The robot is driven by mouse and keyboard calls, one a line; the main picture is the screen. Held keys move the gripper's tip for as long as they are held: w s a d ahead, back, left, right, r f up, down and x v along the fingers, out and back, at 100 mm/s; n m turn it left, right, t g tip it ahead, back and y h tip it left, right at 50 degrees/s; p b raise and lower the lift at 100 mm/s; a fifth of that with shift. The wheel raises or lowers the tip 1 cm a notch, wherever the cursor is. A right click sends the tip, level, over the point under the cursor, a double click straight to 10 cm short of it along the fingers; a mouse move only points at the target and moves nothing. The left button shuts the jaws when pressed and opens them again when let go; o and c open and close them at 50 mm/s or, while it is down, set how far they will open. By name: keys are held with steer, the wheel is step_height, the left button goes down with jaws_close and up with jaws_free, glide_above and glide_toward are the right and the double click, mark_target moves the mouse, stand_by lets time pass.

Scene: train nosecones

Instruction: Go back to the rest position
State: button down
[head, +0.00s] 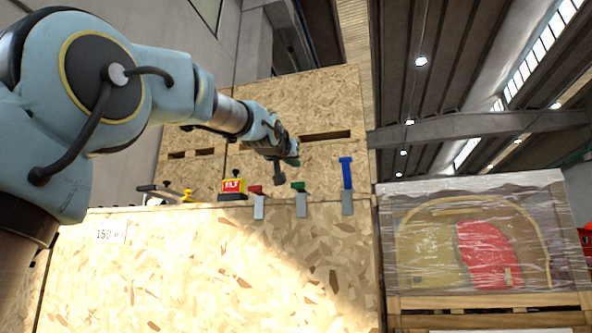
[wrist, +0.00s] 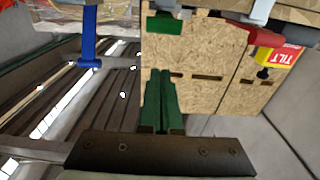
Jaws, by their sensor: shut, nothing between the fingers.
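My gripper (head: 291,160) hangs in the air above the top edge of the chipboard crate (head: 215,265), at the end of my outstretched arm. Its two green fingers also show in the wrist view (wrist: 160,82), pressed together with nothing between them. The wrist picture looks upside down. A green-topped tool (head: 300,198) stands at the crate's edge below the gripper, apart from it. It also shows at the top of the wrist view (wrist: 165,24).
Along the crate's edge are a blue tool (head: 346,173), a red-topped tool (head: 257,200), a red and yellow tilt box (head: 233,188) and a yellow-ended tool (head: 187,196). Taller chipboard (head: 325,100) rises behind. A wrapped crate (head: 480,235) stands at right. Air above is open.

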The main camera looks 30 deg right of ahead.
steer(key=b+v, duration=0.2)
steer(key=v, duration=0.5)
steer(key=shift+f+b, duration=0.35)
steer(key=shift+b, duration=0.05)
steer(key=shift+s, duration=0.1)
